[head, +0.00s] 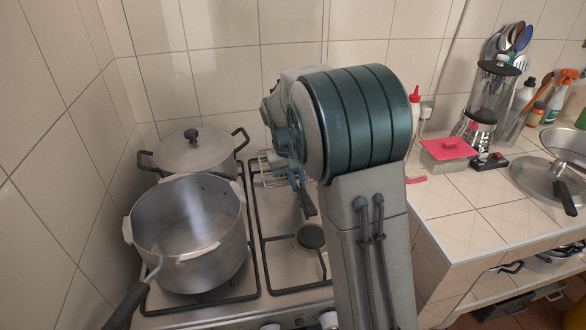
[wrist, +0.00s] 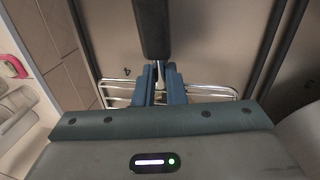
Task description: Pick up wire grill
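The wire grill (head: 268,171) lies at the back of the stove, partly hidden behind my arm. Its thin silver wires also show in the wrist view (wrist: 207,90), on both sides of my fingers. Its dark handle (wrist: 152,28) runs up the picture there, and shows in the head view (head: 309,207) below my fingertips. My gripper (wrist: 160,75) has its blue fingers close on either side of the metal neck of the handle. I cannot tell whether they press on it.
An open pot (head: 190,235) and a lidded pot (head: 194,152) stand on the left burners, beside the grill. A bare burner (head: 311,237) is at front right. The tiled counter (head: 470,205) on the right holds a red-lidded container (head: 449,148).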

